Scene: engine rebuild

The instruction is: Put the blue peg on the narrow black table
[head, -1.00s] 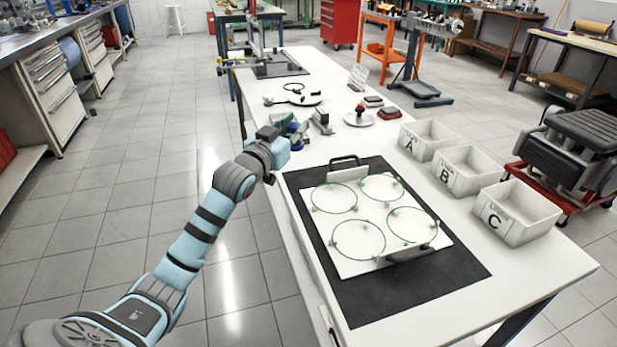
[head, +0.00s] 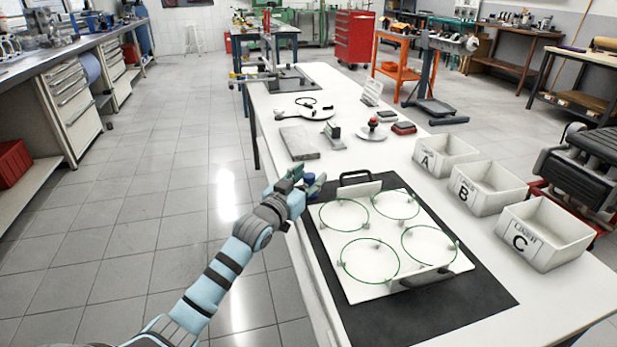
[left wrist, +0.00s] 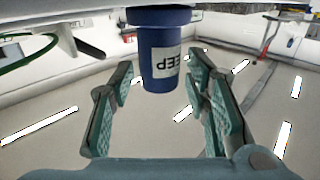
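A blue cylinder (left wrist: 160,55) with a white label, which I take for the blue peg, shows in the left wrist view. Its lettering is upside down there, and its wider end is at the top beside the white table. My left gripper (left wrist: 158,85) is open, with the cylinder between and just beyond its green finger pads; a gap shows at the left finger, and contact on the right is unclear. In the head view the left gripper (head: 304,184) is over the table's left edge, with a bit of blue (head: 311,179) at its fingers. I cannot pick out the narrow black table. My right gripper is out of view.
A white board (head: 356,291) with green rings lies on a black mat (head: 430,315). Bins A (head: 447,171), B (head: 490,206) and C (head: 548,256) line the right side. A grey block (head: 300,142) and a plate with a red-topped part (head: 373,124) stand beyond. Open floor lies left.

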